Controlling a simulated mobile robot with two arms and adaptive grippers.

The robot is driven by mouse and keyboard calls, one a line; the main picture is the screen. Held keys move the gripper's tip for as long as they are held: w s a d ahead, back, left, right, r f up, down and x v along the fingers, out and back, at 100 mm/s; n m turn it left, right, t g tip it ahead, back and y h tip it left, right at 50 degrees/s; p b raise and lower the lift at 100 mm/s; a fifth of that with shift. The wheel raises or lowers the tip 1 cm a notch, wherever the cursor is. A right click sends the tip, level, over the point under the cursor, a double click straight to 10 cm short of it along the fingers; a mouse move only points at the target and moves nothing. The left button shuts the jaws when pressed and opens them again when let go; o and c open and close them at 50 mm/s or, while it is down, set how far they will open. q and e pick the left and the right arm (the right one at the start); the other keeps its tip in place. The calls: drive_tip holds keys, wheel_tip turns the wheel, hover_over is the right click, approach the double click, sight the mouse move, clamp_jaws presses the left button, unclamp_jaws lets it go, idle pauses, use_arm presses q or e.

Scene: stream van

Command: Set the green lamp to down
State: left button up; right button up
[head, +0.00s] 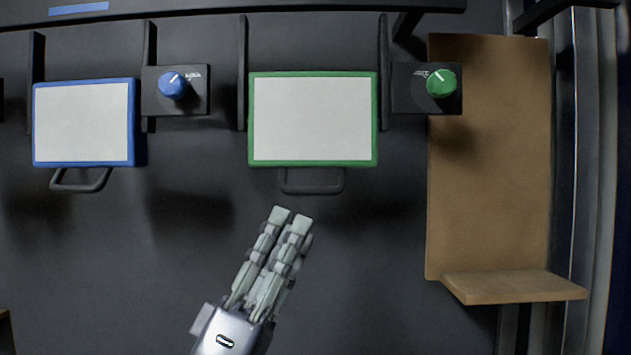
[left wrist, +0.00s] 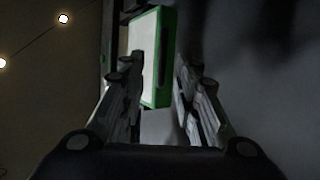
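The green lamp (head: 312,118) is a white panel in a green frame on the dark wall, with a dark handle (head: 312,183) under its lower edge. My left gripper (head: 291,216) is just below and a little left of that handle in the head view, pointing up toward it. No contact with the lamp shows. In the left wrist view the green lamp (left wrist: 152,55) appears at a slant beyond and between the fingertips. The fingers of my left gripper (left wrist: 160,78) are apart, with nothing between them. My right gripper is out of view.
A blue-framed lamp (head: 84,122) with its own handle is at the left. A blue knob (head: 173,85) and a green knob (head: 440,83) sit on dark boxes beside the lamps. A brown board (head: 490,150) with a ledge stands at the right. The wall below the lamps is clear.

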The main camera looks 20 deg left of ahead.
sight(314, 191)
use_arm(q)
drive_tip(key=p+x, duration=0.1)
drive_tip(key=x, duration=0.3)
drive_tip(key=shift+r, duration=0.1)
drive_tip(key=p+x, duration=0.2)
drive_tip(key=x, duration=0.1)
drive_tip(key=shift+w+d, duration=0.1)
drive_tip(key=shift+w, duration=0.15)
drive_tip(key=shift+w+r, duration=0.1)
drive_tip(key=shift+w, duration=0.05)
drive_tip(key=shift+d, duration=0.1)
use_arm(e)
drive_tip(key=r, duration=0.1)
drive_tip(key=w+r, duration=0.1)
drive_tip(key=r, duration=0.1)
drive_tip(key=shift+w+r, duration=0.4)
use_arm(q)
drive_tip(key=shift+c, duration=0.5)
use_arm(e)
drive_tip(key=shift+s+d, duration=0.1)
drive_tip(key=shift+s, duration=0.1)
